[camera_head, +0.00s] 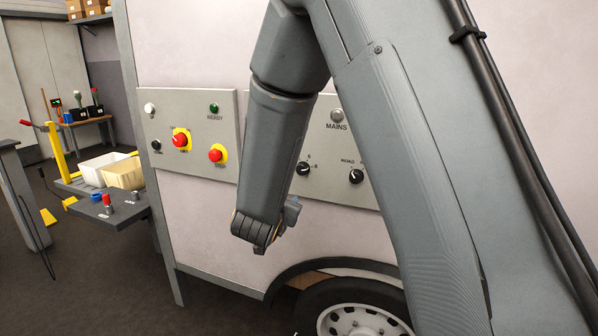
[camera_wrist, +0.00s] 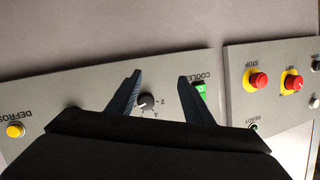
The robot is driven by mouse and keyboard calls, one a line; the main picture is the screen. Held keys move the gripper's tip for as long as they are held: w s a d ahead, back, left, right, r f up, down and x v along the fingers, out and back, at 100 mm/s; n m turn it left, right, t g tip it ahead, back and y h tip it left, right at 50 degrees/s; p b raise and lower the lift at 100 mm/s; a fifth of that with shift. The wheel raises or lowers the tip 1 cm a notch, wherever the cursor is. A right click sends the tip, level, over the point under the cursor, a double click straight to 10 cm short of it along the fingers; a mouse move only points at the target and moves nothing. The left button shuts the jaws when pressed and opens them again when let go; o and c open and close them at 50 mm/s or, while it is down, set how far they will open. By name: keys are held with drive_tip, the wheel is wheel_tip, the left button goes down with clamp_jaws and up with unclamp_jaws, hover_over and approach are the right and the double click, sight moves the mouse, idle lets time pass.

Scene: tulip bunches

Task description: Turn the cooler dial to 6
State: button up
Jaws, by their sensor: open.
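The cooler dial (camera_wrist: 146,101) is a round black knob on a grey panel (camera_wrist: 78,88). In the wrist view it appears upside down, with a 2 and a 4 legible beside it. A pale mark shows at its left side; I cannot read its setting. The black knob (camera_head: 303,168) just right of my arm in the head view appears to be the same dial. My gripper (camera_wrist: 160,76) is open, with the dial between its fingers in the picture, closer to the left finger. I see no contact. In the head view my gripper (camera_head: 268,232) hangs below the panel.
A green part (camera_wrist: 199,88) sits by the COOLER label, and a yellow DEFROST button (camera_wrist: 15,131) is at far left. The neighbouring panel has red buttons (camera_head: 216,155). Another black knob (camera_head: 356,176) is on the right. A wheel (camera_head: 360,312) is below.

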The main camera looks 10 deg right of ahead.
sight(301, 171)
drive_tip(key=w+d+r+m+h+p, duration=0.1)
drive_tip(key=d, duration=0.1)
drive_tip(key=w+d+r+m+h, duration=0.1)
drive_tip(key=w+d+h, duration=0.1)
drive_tip(key=w+d+r+m+h+p, duration=0.1)
drive_tip(key=w+r+h, duration=0.1)
drive_tip(key=shift+d+t+p, duration=0.3)
drive_tip(key=shift+d+t, duration=0.1)
drive_tip(key=shift+c, duration=0.4)
drive_tip(key=c, duration=1)
